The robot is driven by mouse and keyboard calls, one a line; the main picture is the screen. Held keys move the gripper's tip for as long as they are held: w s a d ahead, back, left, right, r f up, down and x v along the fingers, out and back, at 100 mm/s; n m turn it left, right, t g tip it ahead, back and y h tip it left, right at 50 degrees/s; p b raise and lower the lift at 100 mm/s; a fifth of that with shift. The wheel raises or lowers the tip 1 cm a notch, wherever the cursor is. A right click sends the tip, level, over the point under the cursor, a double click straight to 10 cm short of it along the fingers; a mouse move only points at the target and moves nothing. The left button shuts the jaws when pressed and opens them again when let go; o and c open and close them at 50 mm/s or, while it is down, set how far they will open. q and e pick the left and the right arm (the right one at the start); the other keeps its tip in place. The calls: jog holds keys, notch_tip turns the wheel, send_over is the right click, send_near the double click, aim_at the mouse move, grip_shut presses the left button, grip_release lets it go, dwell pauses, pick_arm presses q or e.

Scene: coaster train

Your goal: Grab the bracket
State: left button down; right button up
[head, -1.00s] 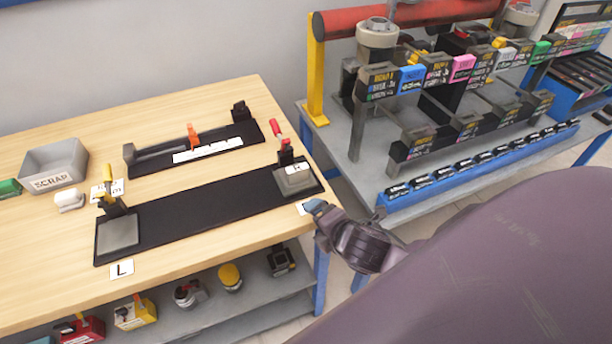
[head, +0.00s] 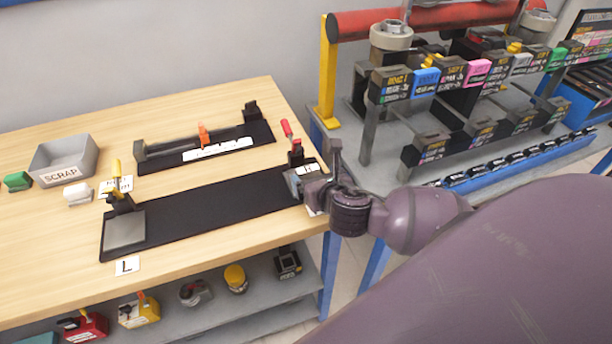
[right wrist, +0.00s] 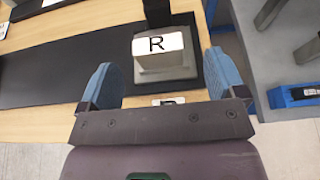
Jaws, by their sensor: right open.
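The only bracket-like piece that I can make out is a grey block (right wrist: 168,62) with a white R label, on the right end of a long black base plate (head: 215,212). I cannot tell for certain that it is the bracket. My right gripper (head: 312,170) is at this end of the plate and partly hides the block in the head view. In the right wrist view its blue fingers (right wrist: 163,70) are open, one on each side of the block in the picture, with nothing held. My left gripper is not in view.
A red-handled clamp (head: 292,145) stands behind the block. A yellow-handled clamp (head: 120,185) and a grey pad (head: 124,230) are at the plate's left end. A second fixture (head: 210,148) and a SCRAP bin (head: 65,160) share the table. A rack (head: 395,95) stands right.

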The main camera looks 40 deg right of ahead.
aim_at(310, 173)
jog(key=shift+x, duration=3.15)
jog(key=shift+a, duration=0.1)
jog(key=c, duration=1.3)
